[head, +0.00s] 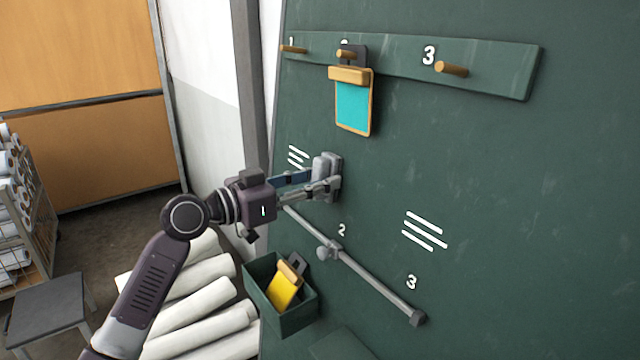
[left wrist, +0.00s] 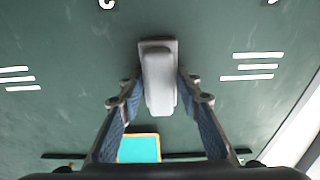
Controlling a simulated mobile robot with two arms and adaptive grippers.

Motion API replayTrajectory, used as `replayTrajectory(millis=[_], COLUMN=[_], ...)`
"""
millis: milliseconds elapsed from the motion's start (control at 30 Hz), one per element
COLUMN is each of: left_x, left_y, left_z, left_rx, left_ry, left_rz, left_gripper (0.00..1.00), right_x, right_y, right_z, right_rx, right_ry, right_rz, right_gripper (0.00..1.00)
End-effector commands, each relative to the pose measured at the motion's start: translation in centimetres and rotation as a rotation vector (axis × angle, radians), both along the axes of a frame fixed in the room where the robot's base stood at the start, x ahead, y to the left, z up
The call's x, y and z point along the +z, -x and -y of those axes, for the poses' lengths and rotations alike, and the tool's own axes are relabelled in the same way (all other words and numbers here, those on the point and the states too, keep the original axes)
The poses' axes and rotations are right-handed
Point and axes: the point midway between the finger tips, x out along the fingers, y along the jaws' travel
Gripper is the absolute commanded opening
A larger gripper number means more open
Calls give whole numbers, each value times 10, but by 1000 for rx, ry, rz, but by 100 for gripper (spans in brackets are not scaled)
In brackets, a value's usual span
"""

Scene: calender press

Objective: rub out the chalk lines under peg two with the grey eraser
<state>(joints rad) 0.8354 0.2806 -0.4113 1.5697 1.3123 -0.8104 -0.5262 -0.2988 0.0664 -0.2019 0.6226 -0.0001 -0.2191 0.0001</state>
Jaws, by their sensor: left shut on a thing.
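My left gripper (head: 326,183) is shut on the grey eraser (head: 322,165) at the green board, below peg two (head: 346,54). The left wrist view also shows the eraser (left wrist: 160,80) between the fingers of the left gripper (left wrist: 160,90). The eraser looks against the board or very close to it. No chalk lines show around it; any behind it are hidden. White chalk lines (head: 298,157) stand to its left under peg one (head: 293,49), and more chalk lines (head: 425,230) to its right under peg three (head: 451,68). My right gripper is not in view.
A teal board tag (head: 353,105) hangs from peg two above the gripper. A grey rail (head: 370,275) crosses the board below. A green box (head: 290,318) holds a yellow tag (head: 284,287). White rolls (head: 200,310) lie on the floor at left.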

Motion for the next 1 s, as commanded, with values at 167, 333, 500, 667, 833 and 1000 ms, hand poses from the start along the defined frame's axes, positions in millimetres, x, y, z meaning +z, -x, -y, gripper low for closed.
replayTrajectory(millis=[167, 333, 500, 667, 833, 1000], left_x=[0, 2, 5, 6, 8, 8], left_y=[2, 10, 20, 28, 33, 34], left_z=[-2, -15, -30, -42, -49, -49], left_rx=[0, 1, 1, 1, 0, 0], left_ry=[0, -2, 0, -1, 0, 1], left_rz=[1, 3, 2, 2, 1, 1], left_gripper=[12, 12, 12, 12, 12, 12], right_x=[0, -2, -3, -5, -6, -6], right_y=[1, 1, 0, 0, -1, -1], right_z=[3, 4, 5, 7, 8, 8], right_rx=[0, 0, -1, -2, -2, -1], right_ry=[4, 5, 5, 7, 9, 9], right_rz=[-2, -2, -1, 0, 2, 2], right_gripper=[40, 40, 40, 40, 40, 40])
